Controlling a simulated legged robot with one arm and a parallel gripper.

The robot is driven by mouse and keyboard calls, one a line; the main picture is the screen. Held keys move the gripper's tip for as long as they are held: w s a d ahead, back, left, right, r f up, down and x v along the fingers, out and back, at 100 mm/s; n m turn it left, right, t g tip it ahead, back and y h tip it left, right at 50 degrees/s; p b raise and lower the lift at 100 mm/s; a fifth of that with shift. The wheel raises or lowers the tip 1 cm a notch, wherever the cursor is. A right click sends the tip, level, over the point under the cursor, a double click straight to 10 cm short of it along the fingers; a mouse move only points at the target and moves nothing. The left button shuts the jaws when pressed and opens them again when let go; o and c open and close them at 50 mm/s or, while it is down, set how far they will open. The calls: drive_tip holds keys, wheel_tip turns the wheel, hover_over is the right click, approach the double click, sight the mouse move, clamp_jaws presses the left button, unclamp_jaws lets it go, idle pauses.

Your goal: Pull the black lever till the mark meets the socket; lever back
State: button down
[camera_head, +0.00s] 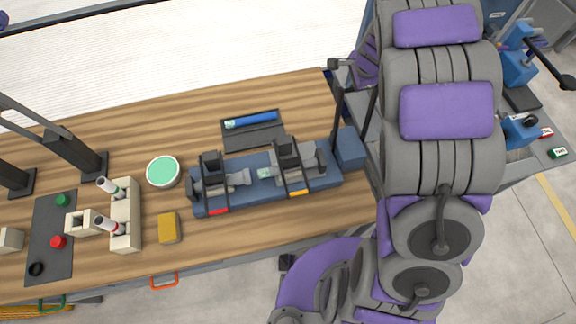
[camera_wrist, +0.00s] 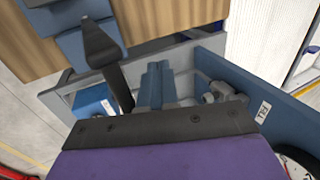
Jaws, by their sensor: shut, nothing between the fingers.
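In the head view the blue pipe fixture (camera_head: 265,196) lies on the wooden bench, with two dark clamps over grey fittings. A short pale teal pipe section (camera_head: 264,172) shows between the clamps, beside a grey fitting (camera_head: 238,178) that may be the socket. I cannot make out the mark. A black lever (camera_head: 338,112) rises by the blue end block (camera_head: 349,148). In the wrist view a black lever (camera_wrist: 101,42) stands beyond the dark edge of my gripper (camera_wrist: 160,126), apart from it in the picture. My gripper is shut and empty; my arm hides it in the head view.
A black tray (camera_head: 253,136) with a blue tube lies behind the fixture. A round green-topped tin (camera_head: 163,171), a yellow block (camera_head: 169,228) and a beige rack (camera_head: 125,215) stand left. Blue panels and metal fittings (camera_wrist: 222,92) crowd the gripper's surroundings.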

drive_tip(key=s+d, duration=0.2)
drive_tip(key=s, duration=0.3)
drive_tip(key=shift+s+d+r+b, duration=0.3)
drive_tip(key=shift+s+r+b, duration=0.05)
drive_tip(key=shift+b, duration=0.1)
idle(1.0)
